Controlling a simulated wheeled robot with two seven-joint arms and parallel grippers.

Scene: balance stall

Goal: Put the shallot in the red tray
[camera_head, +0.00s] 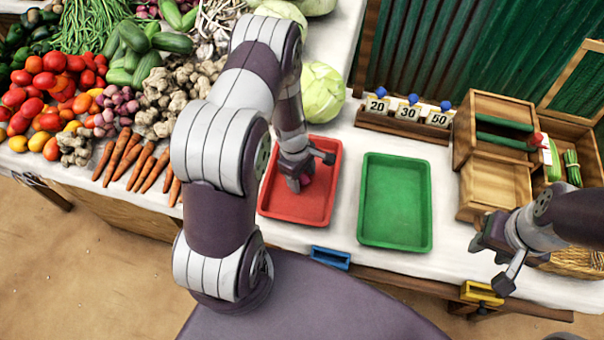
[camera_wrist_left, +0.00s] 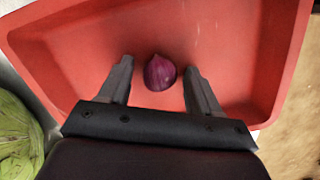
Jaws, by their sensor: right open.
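The purple shallot (camera_wrist_left: 160,72) lies on the floor of the red tray (camera_wrist_left: 225,30). It also shows small and partly covered in the head view (camera_head: 305,180), inside the same red tray (camera_head: 320,214). My left gripper (camera_wrist_left: 160,68) is low over the tray with its two fingers apart, one on each side of the shallot. A gap shows between each finger and the shallot. My right gripper (camera_head: 492,262) is open and empty at the right, over the table's front edge.
An empty green tray (camera_head: 395,205) stands right of the red one. A cabbage (camera_head: 322,92) is behind the red tray. Price cards (camera_head: 408,110) and wooden boxes (camera_head: 495,190) stand at the back right. Vegetable heaps (camera_head: 90,100) fill the left.

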